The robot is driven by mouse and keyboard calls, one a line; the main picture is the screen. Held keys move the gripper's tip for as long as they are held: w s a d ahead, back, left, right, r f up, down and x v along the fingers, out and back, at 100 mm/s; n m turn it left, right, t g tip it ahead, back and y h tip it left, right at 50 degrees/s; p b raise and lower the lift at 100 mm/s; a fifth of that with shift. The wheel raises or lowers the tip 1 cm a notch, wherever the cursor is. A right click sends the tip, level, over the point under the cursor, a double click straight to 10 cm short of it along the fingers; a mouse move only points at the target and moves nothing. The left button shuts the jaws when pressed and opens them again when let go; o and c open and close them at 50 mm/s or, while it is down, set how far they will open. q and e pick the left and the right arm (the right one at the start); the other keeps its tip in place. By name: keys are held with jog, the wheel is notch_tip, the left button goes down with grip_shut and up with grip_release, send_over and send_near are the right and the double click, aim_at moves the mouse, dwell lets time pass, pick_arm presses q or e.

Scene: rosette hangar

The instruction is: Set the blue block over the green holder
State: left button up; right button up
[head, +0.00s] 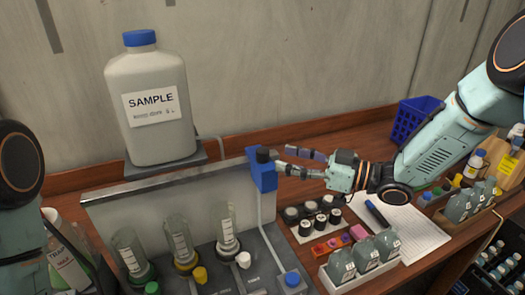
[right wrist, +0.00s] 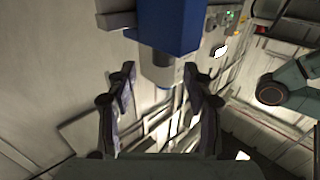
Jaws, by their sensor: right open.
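The green holder (head: 141,273) is the leftmost tube base in front of the panel and carries a clear labelled tube. My right gripper (head: 284,161) is open just right of the block. My left gripper is out of view.
A yellow holder (head: 186,263) and another tube (head: 228,228) stand right of the green holder. A large SAMPLE bottle (head: 147,105) stands behind the panel. Black-capped jars (head: 309,220) and a bottle tray (head: 348,277) sit below my right gripper.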

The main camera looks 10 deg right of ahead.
aim_at(268, 156)
jog(key=x, duration=0.6)
jog(key=shift+s+a, duration=0.25)
jog(key=shift+s, duration=0.1)
jog(key=shift+w+a, duration=0.25)
jog(key=shift+w, duration=0.15)
jog(key=shift+d, duration=0.2)
jog(key=shift+a, duration=0.4)
jog(key=c, duration=0.3)
jog(key=shift+d, duration=0.3)
jog(key=c, duration=0.5)
jog(key=shift+a, duration=0.1)
grip_shut()
jog(key=shift+w, duration=0.1)
